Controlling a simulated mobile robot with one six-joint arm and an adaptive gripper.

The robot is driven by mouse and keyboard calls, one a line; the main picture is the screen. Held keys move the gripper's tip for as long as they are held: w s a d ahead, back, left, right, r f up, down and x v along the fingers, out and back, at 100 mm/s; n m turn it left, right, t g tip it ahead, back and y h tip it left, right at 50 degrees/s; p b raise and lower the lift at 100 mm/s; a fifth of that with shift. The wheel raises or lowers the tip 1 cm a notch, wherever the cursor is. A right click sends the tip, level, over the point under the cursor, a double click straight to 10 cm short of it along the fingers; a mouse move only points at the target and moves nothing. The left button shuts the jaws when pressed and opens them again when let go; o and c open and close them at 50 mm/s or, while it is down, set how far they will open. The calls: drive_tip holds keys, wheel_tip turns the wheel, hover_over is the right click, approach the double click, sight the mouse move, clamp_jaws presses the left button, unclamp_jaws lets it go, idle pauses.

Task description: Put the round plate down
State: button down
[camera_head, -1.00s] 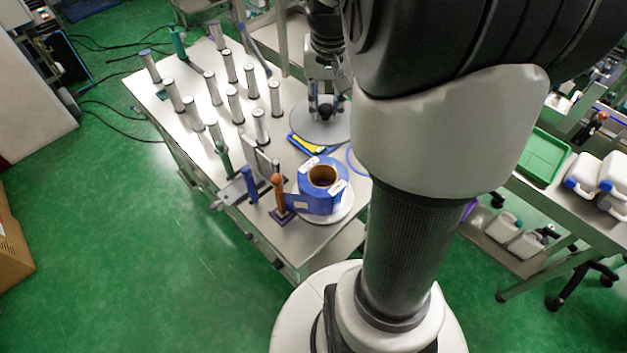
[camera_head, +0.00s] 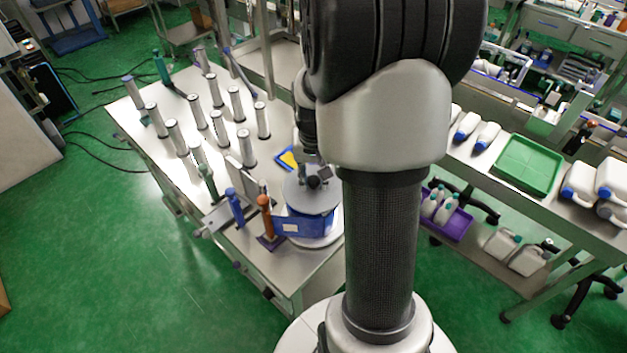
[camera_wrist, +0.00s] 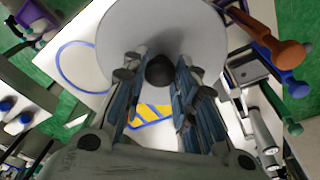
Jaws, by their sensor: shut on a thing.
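The round plate (camera_head: 307,198) is a flat grey disc with a dark knob in its middle. It also fills the top of the wrist view (camera_wrist: 160,25). My gripper (camera_head: 314,176) is shut on the knob (camera_wrist: 160,72), which sits between the two fingers in the wrist view. In the head view the plate overlaps the top of the blue roll (camera_head: 297,227) and hides its hole. I cannot tell whether the plate touches the roll. The roll sits on a pale round base (camera_head: 326,238) at the table's near end.
An orange-handled post (camera_head: 265,215) and a blue-handled post (camera_head: 235,206) stand just left of the roll. Several upright grey cylinders (camera_head: 219,127) fill the left of the white table (camera_head: 262,150). A yellow-and-blue item (camera_head: 288,160) lies behind the plate. A blue ring (camera_wrist: 62,62) lies on the tabletop.

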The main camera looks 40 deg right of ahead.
drive_tip(key=shift+f, duration=0.45)
drive_tip(key=shift+f+b, duration=0.4)
drive_tip(key=shift+f, duration=0.15)
drive_tip(key=shift+f, duration=0.1)
drive_tip(key=c, duration=1.3)
unclamp_jaws()
